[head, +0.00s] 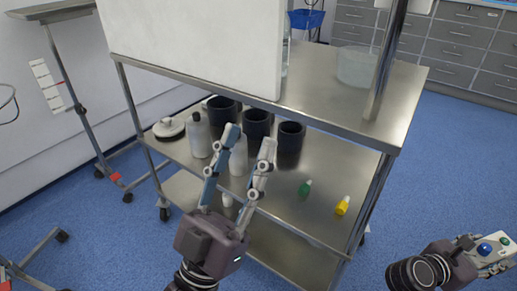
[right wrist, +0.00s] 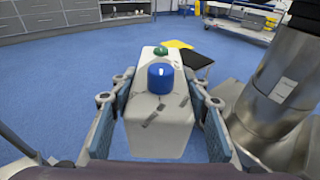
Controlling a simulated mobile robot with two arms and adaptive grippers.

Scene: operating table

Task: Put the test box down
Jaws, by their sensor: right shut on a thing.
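The test box, a white block with a blue cap and a green cap, sits between the fingers of my right gripper (right wrist: 160,100). In the right wrist view the test box (right wrist: 158,137) is gripped on both sides with its caps up, over the blue floor. The test box (head: 494,258) also shows at the lower right of the head view, apart from the cart. My left gripper (head: 250,140) is open, its fingers raised in front of the cart's middle shelf. A white bottle (head: 238,158) shows between those fingers, apparently standing on the shelf behind them.
A steel cart (head: 330,110) holds a large white panel-like block (head: 200,40) and a clear container (head: 357,66) on top. Its middle shelf has black cups (head: 291,138), a grey bottle (head: 198,135), a green bottle (head: 305,188) and a yellow bottle (head: 343,205).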

